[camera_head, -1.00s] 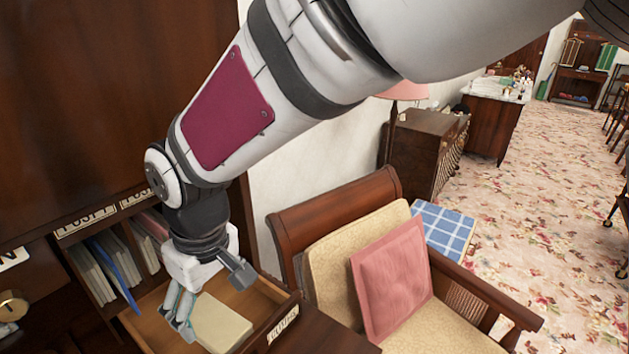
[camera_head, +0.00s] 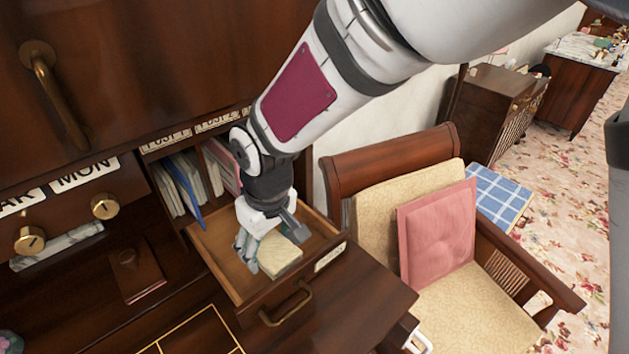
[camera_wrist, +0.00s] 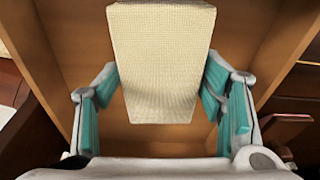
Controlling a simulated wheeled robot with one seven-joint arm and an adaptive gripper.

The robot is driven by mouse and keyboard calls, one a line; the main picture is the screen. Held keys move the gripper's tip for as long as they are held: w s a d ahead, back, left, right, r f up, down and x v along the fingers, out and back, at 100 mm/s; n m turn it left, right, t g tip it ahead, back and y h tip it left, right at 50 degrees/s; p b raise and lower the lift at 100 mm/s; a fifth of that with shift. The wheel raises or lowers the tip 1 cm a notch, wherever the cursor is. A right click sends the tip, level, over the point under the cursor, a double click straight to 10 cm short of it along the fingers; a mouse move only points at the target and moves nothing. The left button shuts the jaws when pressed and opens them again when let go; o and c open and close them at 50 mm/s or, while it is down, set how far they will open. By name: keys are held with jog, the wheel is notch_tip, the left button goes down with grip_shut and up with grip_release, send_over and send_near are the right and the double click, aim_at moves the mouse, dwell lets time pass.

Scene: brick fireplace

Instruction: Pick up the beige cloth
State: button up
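The beige cloth (camera_head: 281,257) is a folded, block-like bundle inside an open wooden drawer (camera_head: 222,262). In the wrist view the cloth (camera_wrist: 160,60) shows a woven texture and runs from the top edge to the middle of the picture. My gripper (camera_head: 272,248) reaches down into the drawer over the cloth. In the wrist view its teal-padded fingers stand apart, one on each side of the cloth. Both fingertips are close to the cloth's sides; I cannot tell whether they touch it. Part of the cloth is hidden behind the gripper in the head view.
The drawer walls and labelled front (camera_head: 330,256) surround the gripper closely. Upright papers and folders (camera_head: 185,190) fill slots behind it. A wooden armchair with a pink cushion (camera_head: 437,232) stands to the right. A dark desk surface (camera_head: 350,305) lies in front.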

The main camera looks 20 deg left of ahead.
aim_at(270, 245)
jog(key=c, duration=0.5)
jog(key=shift+r, duration=0.1)
jog(key=shift+d+r+b, duration=0.2)
jog(key=shift+r+b, duration=0.15)
notch_tip(270, 245, up, 6)
jog(key=shift+s+d+r+b, duration=0.1)
jog(key=shift+d+r+b, duration=0.1)
jog(key=shift+b, duration=0.25)
jog(key=s+d, duration=0.3)
jog(key=d, duration=0.2)
jog(key=s+d+b, duration=0.1)
jog(key=s+d, duration=0.2)
jog(key=d, duration=0.3)
jog(key=s+d, duration=0.3)
jog(key=d, duration=0.3)
jog(key=shift+f+b, duration=0.15)
jog(key=shift+b, duration=0.2)
